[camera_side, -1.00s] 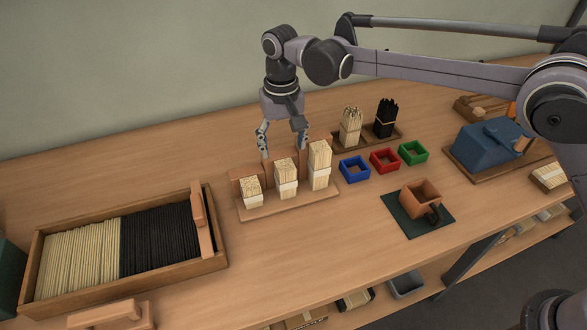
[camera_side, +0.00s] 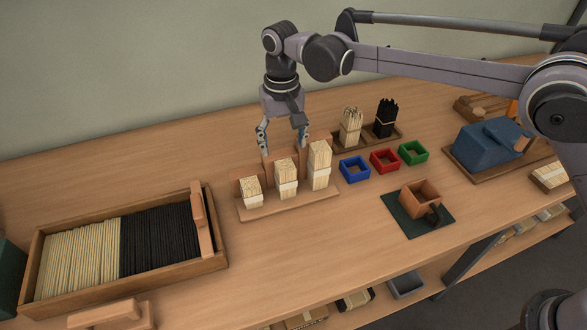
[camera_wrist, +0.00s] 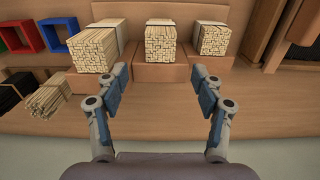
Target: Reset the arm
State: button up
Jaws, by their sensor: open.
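My gripper (camera_side: 284,138) is open and empty, pointing down above the back of a stepped wooden stand. In the wrist view its two fingers (camera_wrist: 160,95) are spread wide with nothing between them. The stand (camera_side: 290,206) holds three banded bundles of pale bristles: a short one (camera_side: 251,191), a middle one (camera_side: 286,181) and a tall one (camera_side: 320,166). The same bundles show end-on in the wrist view, with the middle one (camera_wrist: 160,42) straight beyond the fingertips. No finger visibly grips a bundle.
A two-part tray (camera_side: 216,260) of pale and black bristles lies at the left. Blue (camera_side: 354,170), red (camera_side: 385,160) and green (camera_side: 413,153) frames sit right of the stand. Behind them stand a pale bundle (camera_side: 351,127) and a black bundle (camera_side: 386,118). A brown cup (camera_side: 417,198) rests on a dark mat.

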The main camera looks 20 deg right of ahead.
jog(key=s+d+r+t, duration=0.2)
jog(key=s+d+r, duration=0.3)
jog(key=d, duration=0.4)
jog(key=s+d+r+t, duration=0.1)
jog(key=s+d+r, duration=0.2)
jog(key=d+r, duration=0.5)
jog(key=s+d+f+t, duration=0.2)
jog(key=s+d+f, duration=0.1)
jog(key=s+d, duration=0.4)
jog(key=s+d+f+t, duration=0.2)
jog(key=s+d+f, duration=0.2)
jog(key=s+d, duration=0.3)
jog(key=shift+s+f, duration=0.2)
jog(key=shift+s, duration=0.65)
jog(key=shift+d, duration=0.1)
